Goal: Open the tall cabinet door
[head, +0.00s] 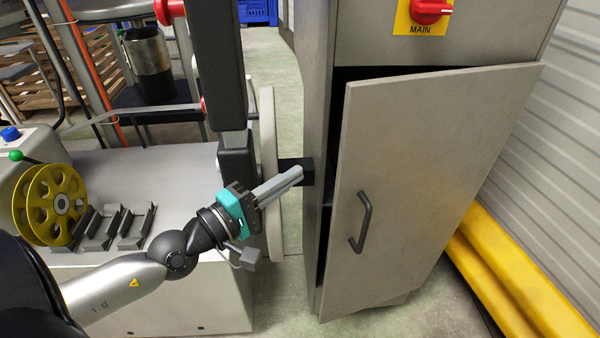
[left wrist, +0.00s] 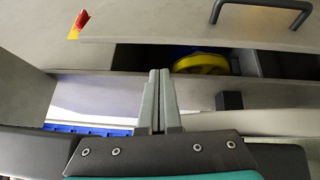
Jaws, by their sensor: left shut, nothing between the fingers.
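The tall cabinet (head: 318,130) is grey metal. Its door (head: 440,150) stands slightly ajar, with a dark gap along its left and top edges. The door has a dark bar handle (head: 362,222) near its left edge; the handle also shows at the top of the left wrist view (left wrist: 265,10). My left gripper (head: 298,178) is shut and empty, left of the door's free edge and apart from the handle. Its closed fingers also show in the left wrist view (left wrist: 160,75), pointing toward the cabinet opening. My right gripper is not in view.
A red MAIN switch (head: 432,10) sits above the door. A yellow barrier (head: 510,270) runs along the wall at right. A machine with yellow reels (head: 50,205) stands at left. A yellow round thing (left wrist: 203,63) shows in the wrist view's dark gap.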

